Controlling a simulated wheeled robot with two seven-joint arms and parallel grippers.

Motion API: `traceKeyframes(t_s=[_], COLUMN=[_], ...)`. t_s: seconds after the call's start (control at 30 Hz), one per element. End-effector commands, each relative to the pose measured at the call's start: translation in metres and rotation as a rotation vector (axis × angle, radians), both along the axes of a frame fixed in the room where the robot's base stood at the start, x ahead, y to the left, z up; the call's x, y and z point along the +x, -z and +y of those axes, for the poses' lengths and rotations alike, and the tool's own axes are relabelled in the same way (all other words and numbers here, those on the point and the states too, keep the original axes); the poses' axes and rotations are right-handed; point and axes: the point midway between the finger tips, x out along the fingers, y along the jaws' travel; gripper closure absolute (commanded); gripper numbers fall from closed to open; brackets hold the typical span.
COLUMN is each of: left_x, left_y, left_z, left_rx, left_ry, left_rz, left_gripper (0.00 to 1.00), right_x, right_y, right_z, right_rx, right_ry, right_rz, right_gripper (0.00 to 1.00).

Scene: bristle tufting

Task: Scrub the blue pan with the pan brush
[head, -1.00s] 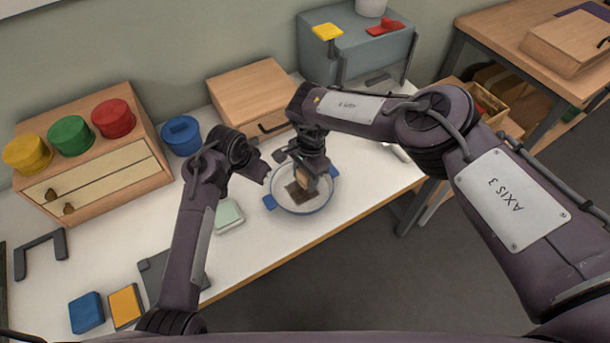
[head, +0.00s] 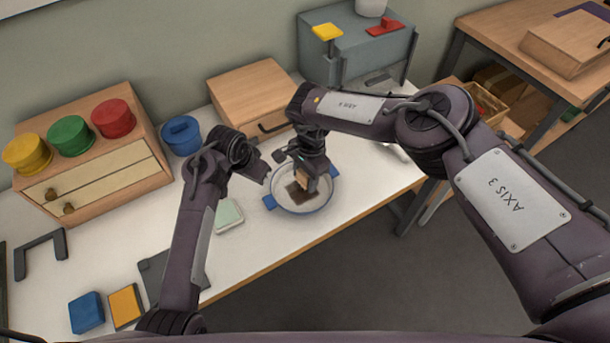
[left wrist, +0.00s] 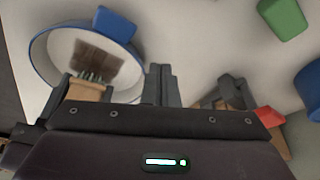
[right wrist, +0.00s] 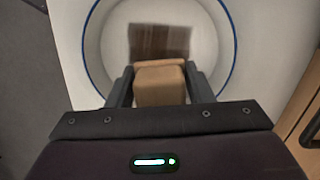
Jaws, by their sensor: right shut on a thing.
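The blue pan (head: 326,203) stands on the white table, with a blue rim, blue handles and a pale inside. A brown patch (head: 299,196) lies on its floor; it also shows in the left wrist view (left wrist: 95,58). My right gripper (head: 307,170) is shut on the pan brush (right wrist: 160,84), a wooden block, over the pan. Short bristles show under the brush in the left wrist view (left wrist: 88,88), by the patch's edge; I cannot tell whether they touch. My left gripper (left wrist: 160,84) is empty, its fingers together, beside the pan.
A pale green block (head: 229,216) lies left of the pan. A blue pot (head: 182,136), a wooden box (head: 250,92) and a drawer unit with coloured lids (head: 100,180) stand behind. The table's front edge is close to the pan.

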Motion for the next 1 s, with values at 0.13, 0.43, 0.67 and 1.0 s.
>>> traceKeyframes(t_s=[0.13,0.43,0.67,1.0], left_x=[0.000,0.000,0.000,0.000], left_y=[0.000,0.005,0.010,0.016], left_z=[0.000,0.000,0.000,0.000], left_rx=[0.000,0.000,0.001,0.001], left_ry=[0.000,0.000,0.000,0.000], left_rz=[0.000,0.000,0.001,0.001], left_gripper=[1.00,1.00,1.00,1.00], right_x=[0.000,0.000,0.000,0.000], right_y=[0.000,0.000,0.000,0.000], right_z=[0.000,0.000,0.000,0.000], right_rx=[0.000,0.000,0.000,0.000], right_ry=[0.000,0.000,0.000,0.000], right_rz=[0.000,0.000,0.000,0.000], right_gripper=[0.72,0.72,0.72,0.72])
